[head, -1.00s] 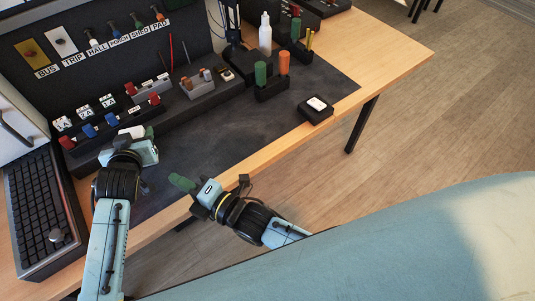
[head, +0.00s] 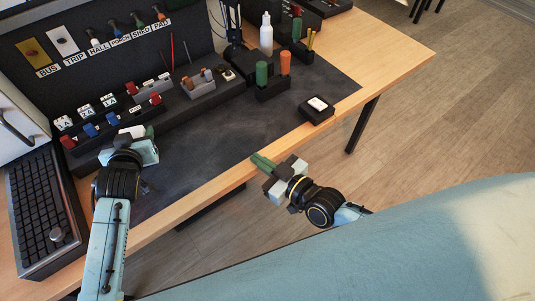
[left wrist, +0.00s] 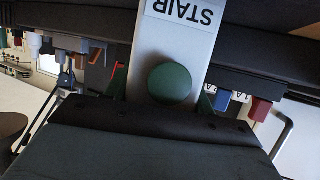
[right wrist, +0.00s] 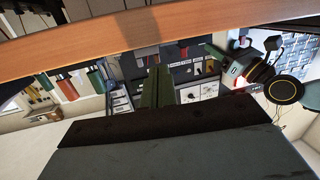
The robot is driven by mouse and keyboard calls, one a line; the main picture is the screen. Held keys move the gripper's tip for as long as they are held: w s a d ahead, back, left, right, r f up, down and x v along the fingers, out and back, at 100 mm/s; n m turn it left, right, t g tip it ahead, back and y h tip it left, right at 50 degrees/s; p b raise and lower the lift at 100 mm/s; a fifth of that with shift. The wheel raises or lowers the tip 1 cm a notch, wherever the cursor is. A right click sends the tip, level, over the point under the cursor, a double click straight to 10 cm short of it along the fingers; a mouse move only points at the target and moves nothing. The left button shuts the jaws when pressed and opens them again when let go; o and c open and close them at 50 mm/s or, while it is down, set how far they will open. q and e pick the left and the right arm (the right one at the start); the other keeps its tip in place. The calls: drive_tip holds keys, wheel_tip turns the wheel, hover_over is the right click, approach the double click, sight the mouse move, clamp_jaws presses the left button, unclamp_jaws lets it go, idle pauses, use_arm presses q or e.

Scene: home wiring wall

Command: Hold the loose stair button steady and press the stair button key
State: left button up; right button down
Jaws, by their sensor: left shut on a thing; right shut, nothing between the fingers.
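The stair button is a pale plate with an upside-down STAIR label (left wrist: 184,10) and a round green key (left wrist: 170,82) in the left wrist view. My left gripper (head: 146,133) is shut on this plate, with green fingertips on both sides of it. In the head view the white end of the plate (head: 131,131) shows just beyond the gripper, and the key is hidden. My right gripper (head: 260,162) is shut and empty above the table's front edge, well to the right of the stair button. Its green fingertips also show together in the right wrist view (right wrist: 153,88).
A dark board with BUS, TRIP and other labels (head: 100,50) stands at the back. A rack of red and blue switches (head: 105,125) is behind my left gripper. A small black box (head: 317,109) lies near the front edge. The mat between (head: 220,135) is clear.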

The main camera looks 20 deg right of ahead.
use_arm(q)
drive_tip(key=shift+a+f, duration=0.1)
drive_tip(key=shift+f, duration=0.1)
use_arm(e)
drive_tip(key=d+m+h, duration=0.1)
drive_tip(key=d+m, duration=0.4)
drive_tip(key=shift+d+f+m, duration=0.1)
drive_tip(key=shift+f+m, duration=0.05)
drive_tip(key=shift+m, duration=0.15)
use_arm(q)
drive_tip(key=o, duration=1)
drive_tip(key=shift+o, duration=0.6)
drive_tip(key=shift+r, duration=0.1)
drive_tip(key=v, duration=1.2)
